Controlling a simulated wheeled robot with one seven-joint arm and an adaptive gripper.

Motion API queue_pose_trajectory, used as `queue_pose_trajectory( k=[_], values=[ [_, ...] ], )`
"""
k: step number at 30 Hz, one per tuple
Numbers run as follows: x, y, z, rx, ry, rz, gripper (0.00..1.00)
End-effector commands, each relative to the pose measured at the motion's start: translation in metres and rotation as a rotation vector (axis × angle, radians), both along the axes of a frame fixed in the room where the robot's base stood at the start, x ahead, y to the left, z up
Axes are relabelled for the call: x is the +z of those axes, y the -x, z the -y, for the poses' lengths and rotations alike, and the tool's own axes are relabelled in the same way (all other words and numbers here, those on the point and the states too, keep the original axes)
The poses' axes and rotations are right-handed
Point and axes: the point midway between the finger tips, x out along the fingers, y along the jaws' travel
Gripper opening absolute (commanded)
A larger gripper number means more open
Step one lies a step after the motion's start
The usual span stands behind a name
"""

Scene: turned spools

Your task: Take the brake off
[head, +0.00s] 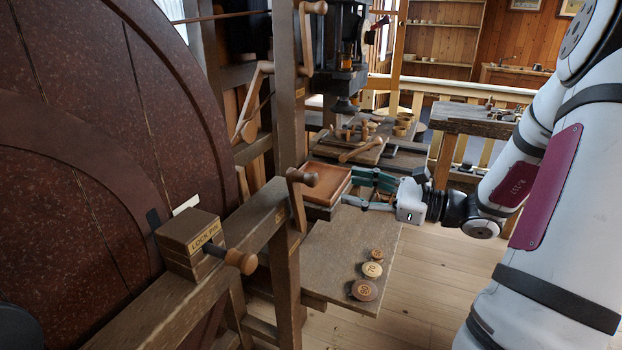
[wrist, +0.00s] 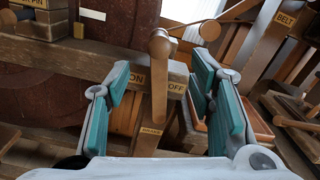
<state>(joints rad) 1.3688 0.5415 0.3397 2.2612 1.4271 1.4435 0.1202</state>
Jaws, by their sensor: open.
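The brake lever (head: 297,200) is a wooden arm with a round side knob on the front beam.
A lock pin block (head: 190,237) sits on the beam by the large dark wheel (head: 80,150). A brown tray (head: 325,185) is close beside my fingers. A shelf below holds several numbered discs (head: 372,269). A lever labelled BELT (wrist: 285,20) stands at upper right.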

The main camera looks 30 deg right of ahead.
Motion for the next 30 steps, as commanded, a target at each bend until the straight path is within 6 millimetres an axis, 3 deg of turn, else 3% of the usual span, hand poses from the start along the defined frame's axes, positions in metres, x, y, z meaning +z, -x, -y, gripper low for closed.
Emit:
queue_pose_trajectory(
  k=[9,15,29,30],
  values=[
    [0.0,-0.053,-0.036,0.005,0.0,0.0,0.49],
    [-0.001,-0.077,-0.051,0.003,0.001,-0.001,0.49],
    [0.0,-0.087,-0.059,0.001,0.001,-0.002,0.49],
    [0.0,-0.087,-0.058,0.001,0.001,-0.002,0.44]
  ],
)
